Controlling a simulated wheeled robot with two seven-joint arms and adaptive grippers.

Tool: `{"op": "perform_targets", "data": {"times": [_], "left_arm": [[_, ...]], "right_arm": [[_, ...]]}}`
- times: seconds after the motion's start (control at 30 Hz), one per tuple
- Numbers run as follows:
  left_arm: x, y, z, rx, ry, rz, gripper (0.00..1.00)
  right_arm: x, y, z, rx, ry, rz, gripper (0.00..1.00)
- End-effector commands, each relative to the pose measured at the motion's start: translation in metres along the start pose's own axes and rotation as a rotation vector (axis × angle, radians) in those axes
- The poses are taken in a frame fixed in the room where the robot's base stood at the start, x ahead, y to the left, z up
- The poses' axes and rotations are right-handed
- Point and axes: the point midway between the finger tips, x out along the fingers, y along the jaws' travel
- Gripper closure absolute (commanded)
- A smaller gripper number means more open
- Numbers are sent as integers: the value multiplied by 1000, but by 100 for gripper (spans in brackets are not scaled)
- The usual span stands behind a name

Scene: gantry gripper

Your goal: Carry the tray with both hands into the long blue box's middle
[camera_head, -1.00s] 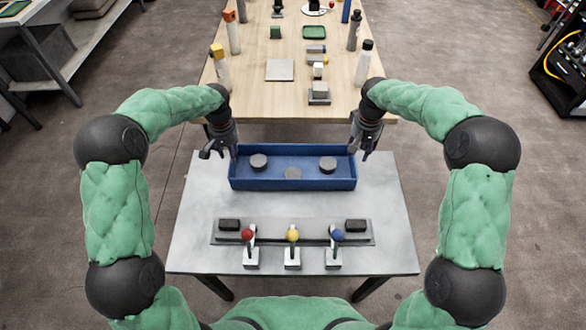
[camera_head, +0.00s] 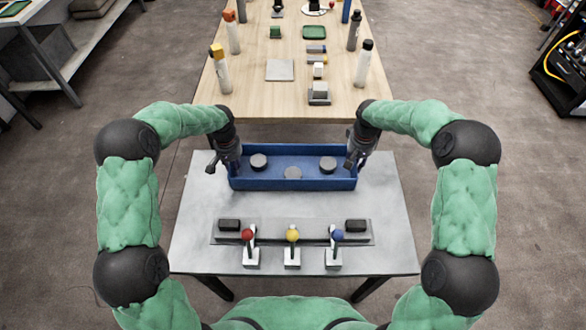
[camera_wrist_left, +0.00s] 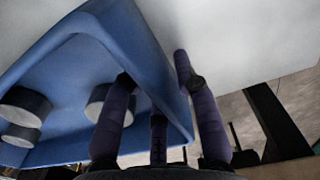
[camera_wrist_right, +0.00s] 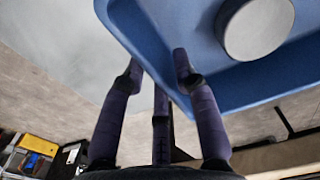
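The long blue box (camera_head: 292,183) is open-topped and stands on the grey table, with several grey round discs (camera_head: 258,161) inside. A flat dark grey plate (camera_head: 275,238) with a black block at each end lies in front of it; I cannot tell whether this plate is the tray. My left gripper (camera_head: 226,168) is at the box's left end. In the left wrist view its open fingers (camera_wrist_left: 158,85) are on either side of the wall. My right gripper (camera_head: 353,160) is at the right end, its open fingers (camera_wrist_right: 158,65) also astride the wall.
Three levers with a red ball (camera_head: 247,234), a yellow ball (camera_head: 292,235) and a blue ball (camera_head: 338,234) stand at the front of the grey table (camera_head: 390,215). Behind is a wooden table (camera_head: 245,97) with bottles and small blocks. The grey table's sides are clear.

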Motion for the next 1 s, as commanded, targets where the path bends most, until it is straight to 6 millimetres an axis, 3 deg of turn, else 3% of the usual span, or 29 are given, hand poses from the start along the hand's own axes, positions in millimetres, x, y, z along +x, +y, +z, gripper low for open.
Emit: {"op": "perform_targets", "data": {"times": [0.07, 0.57, 1.0], "left_arm": [[0, 0, 0, 0, 0, 0, 100], [-3, 0, -1, 0, 3, 0, 100], [-28, 0, -1, 0, 3, 0, 100]], "right_arm": [[0, 0, 0, 0, 0, 0, 100], [-3, 0, -1, 1, 3, 0, 100], [-28, 0, -1, 1, 3, 0, 100]]}}
